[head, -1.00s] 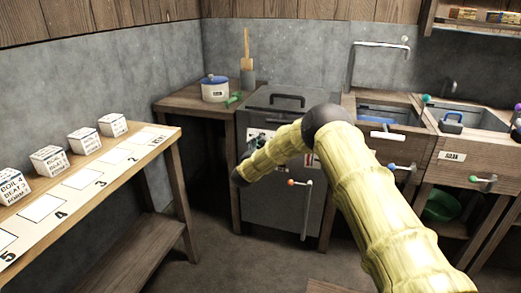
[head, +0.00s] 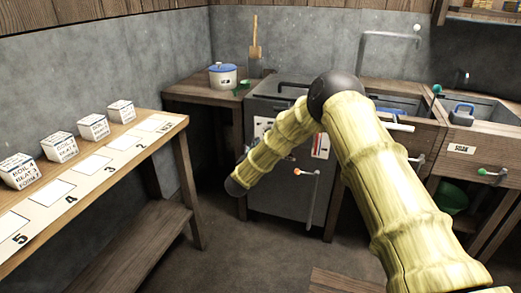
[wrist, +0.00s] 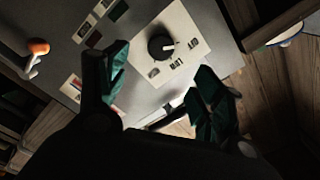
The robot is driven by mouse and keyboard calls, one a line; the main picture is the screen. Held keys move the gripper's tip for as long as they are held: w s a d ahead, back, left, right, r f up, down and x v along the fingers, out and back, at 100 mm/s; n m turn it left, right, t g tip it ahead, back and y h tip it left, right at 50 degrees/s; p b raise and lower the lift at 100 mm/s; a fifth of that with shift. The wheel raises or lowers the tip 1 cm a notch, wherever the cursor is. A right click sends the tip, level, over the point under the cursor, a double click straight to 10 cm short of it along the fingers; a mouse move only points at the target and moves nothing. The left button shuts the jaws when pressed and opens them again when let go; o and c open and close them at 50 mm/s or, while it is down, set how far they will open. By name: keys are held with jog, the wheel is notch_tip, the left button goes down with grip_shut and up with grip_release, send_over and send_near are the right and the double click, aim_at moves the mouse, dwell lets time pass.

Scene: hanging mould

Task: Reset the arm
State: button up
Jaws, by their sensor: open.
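My arm, yellow-green and bamboo-like with dark joints, reaches across the head view in front of the grey boiler cabinet (head: 280,187). The gripper itself is hidden there behind the arm. In the wrist view my gripper (wrist: 160,95) shows two dark green fingers spread apart with nothing between them. The cabinet's front panel lies beyond the fingers, with a black dial knob (wrist: 162,47) on a pale plate. An orange-tipped lever (wrist: 38,47) is at the left of the wrist view.
A wooden bench (head: 150,148) at left carries several printed cubes (head: 93,126) beside numbered squares. A blue-lidded pot (head: 222,76) stands on the back corner table. Sinks (head: 475,118) with levers line the right. Floor is clear between bench and cabinet.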

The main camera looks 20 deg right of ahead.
jog(key=shift+f, duration=0.1)
jog(key=s+a+f+n+g+y, duration=0.1)
jog(key=s+a+f+n+y, duration=0.25)
jog(key=s+f, duration=0.6)
jog(key=s+a+f+n+g+y, duration=0.2)
jog(key=s+f+n+y, duration=0.25)
jog(key=s+f, duration=0.5)
jog(key=s+f+n+g+y, duration=0.15)
jog(key=s+f, duration=0.25)
jog(key=s, duration=0.4)
jog(key=s+f+n+g, duration=0.25)
jog(key=s+f, duration=0.25)
jog(key=s, duration=0.3)
jog(key=s+f+n+g, duration=0.2)
jog(key=s+f, duration=0.2)
jog(key=s, duration=0.4)
jog(key=s+d+r+n+g, duration=0.1)
jog(key=s+d+n+g, duration=0.15)
jog(key=s, duration=0.95)
jog(key=s+d+n+g, duration=0.1)
jog(key=s+g, duration=0.2)
jog(key=s, duration=1)
notch_tip(320, 180, up, 22)
jog(key=p, duration=2.1)
jog(key=shift+s+f, duration=0.15)
jog(key=shift+f, duration=0.1)
jog(key=shift+d+g+y, duration=0.1)
jog(key=shift+g+y, duration=0.15)
